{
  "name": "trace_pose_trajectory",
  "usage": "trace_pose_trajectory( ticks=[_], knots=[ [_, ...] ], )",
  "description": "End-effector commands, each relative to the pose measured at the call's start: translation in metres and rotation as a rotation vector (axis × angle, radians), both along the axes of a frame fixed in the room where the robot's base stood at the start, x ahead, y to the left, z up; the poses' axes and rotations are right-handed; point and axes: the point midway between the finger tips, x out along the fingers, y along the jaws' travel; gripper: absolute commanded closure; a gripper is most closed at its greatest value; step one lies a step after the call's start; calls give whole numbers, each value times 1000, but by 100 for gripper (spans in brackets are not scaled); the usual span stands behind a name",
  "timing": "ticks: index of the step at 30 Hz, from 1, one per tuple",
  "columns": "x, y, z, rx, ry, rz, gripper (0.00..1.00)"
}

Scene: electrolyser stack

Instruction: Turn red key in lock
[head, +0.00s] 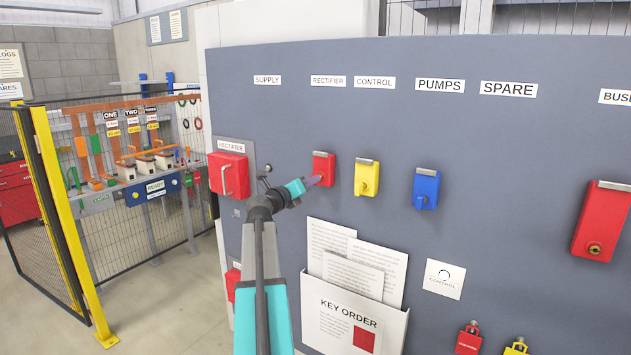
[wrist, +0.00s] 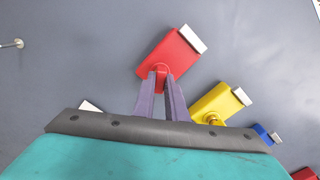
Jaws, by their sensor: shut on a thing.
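The red lock (head: 323,165) is mounted on the grey panel under the RECTIFIER label (head: 328,81). It fills the top centre of the wrist view (wrist: 168,54) and looks tilted there. My gripper (head: 314,180) reaches it from the lower left. In the wrist view the purple fingers of my gripper (wrist: 161,84) are shut on the red key (wrist: 161,70), whose rounded head shows between their tips at the lock's lower end. The fingers hide part of the key. I cannot tell how far the key is turned.
A yellow lock (head: 367,177) and a blue lock (head: 426,188) sit close on the right. A larger red lock (head: 601,221) is at far right. A red box with a handle (head: 229,174) is on the left. A paper holder (head: 352,320) juts out below.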

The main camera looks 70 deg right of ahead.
Motion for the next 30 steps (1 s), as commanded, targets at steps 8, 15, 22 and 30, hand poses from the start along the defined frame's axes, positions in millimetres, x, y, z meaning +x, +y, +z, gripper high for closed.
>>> trace_pose_trajectory(
  ticks=[8, 15, 22, 30],
  knots=[
    [0, -1, 3, 24, 110, 1, 100],
    [0, -1, 3, 62, 256, 0, 100],
    [0, -1, 3, 73, 293, -1, 100],
    [0, -1, 2, 73, 290, -1, 66]
  ],
)
